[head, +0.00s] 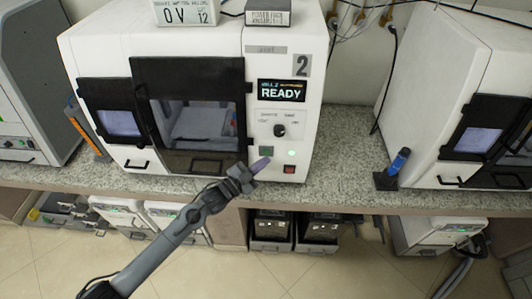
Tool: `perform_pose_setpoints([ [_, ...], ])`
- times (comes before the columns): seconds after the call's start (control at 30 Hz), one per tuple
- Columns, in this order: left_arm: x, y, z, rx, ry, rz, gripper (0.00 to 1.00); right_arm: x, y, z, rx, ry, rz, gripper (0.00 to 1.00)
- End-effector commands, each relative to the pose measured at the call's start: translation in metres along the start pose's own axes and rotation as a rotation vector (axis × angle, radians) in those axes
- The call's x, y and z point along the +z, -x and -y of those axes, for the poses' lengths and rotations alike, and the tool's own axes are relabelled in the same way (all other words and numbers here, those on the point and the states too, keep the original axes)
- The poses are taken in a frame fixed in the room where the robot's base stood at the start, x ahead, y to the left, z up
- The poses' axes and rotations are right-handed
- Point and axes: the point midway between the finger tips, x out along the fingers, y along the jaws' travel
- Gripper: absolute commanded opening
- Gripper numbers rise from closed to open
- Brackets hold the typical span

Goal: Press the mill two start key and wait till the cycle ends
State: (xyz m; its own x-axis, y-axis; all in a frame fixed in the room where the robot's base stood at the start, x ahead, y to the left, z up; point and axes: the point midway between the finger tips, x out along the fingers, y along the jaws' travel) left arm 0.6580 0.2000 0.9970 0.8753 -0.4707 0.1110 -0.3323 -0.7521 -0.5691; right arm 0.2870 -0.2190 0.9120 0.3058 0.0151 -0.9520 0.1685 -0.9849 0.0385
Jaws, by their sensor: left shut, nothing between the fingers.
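Mill two (210,50) is a white machine marked "2" on the counter. Its small screen (281,91) reads READY. Below are a black knob (280,130), a green key (267,151), a lit green light (291,153) and a red key (289,169). I cannot read the key labels. My left gripper (260,164) is shut and empty, its purple-grey tip just below the green key; whether it touches the panel I cannot tell. The mill's dark-framed door (190,66) looks closed. My right gripper is not in view.
A similar white machine (445,70) stands at the right, another (25,80) at the left. A blue tool in a black stand (397,164) is on the speckled counter (345,180). Boxes (187,12) sit on top of mill two. Dark units (270,229) stand beneath the counter.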

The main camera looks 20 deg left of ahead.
Motion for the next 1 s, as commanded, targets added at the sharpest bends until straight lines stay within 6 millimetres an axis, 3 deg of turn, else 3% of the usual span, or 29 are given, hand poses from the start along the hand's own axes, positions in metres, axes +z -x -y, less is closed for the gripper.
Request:
perform_pose_setpoints([
  [1.0,0.0048,-0.0065,0.0046,0.0,0.0,0.0,0.0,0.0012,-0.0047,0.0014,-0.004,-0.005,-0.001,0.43],
])
